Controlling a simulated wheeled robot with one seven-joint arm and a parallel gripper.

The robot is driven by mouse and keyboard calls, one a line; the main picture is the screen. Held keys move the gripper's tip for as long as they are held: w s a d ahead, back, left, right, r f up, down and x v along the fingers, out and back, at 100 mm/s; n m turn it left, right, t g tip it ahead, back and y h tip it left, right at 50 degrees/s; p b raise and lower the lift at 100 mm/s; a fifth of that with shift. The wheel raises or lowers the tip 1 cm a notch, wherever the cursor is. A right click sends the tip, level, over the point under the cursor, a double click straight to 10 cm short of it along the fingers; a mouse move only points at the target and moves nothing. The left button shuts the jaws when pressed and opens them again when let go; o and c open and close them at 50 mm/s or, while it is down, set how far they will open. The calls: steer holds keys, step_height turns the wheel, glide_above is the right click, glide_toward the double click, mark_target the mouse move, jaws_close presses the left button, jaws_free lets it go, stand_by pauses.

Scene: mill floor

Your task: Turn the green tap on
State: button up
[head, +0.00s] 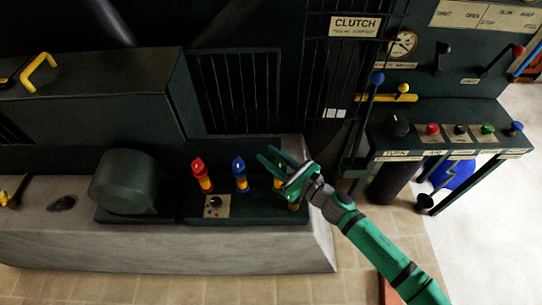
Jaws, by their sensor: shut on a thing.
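The green tap (278,184) stands at the right of a row of three taps on a dark green ledge. My gripper (266,154) reaches in from the lower right and is shut on the green tap. The exact contact and the angle of the tap's handle cannot be made out.
A blue tap (240,174) and a red tap (202,175) stand close on the left. A small control plate (216,206) lies in front. A clutch lever (372,100) and a console with several coloured knobs (432,130) are at the right.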

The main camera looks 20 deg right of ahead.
mark_target(284, 168)
steer(key=shift+f, duration=0.15)
steer(key=o, duration=1)
steer(key=v, duration=1.1)
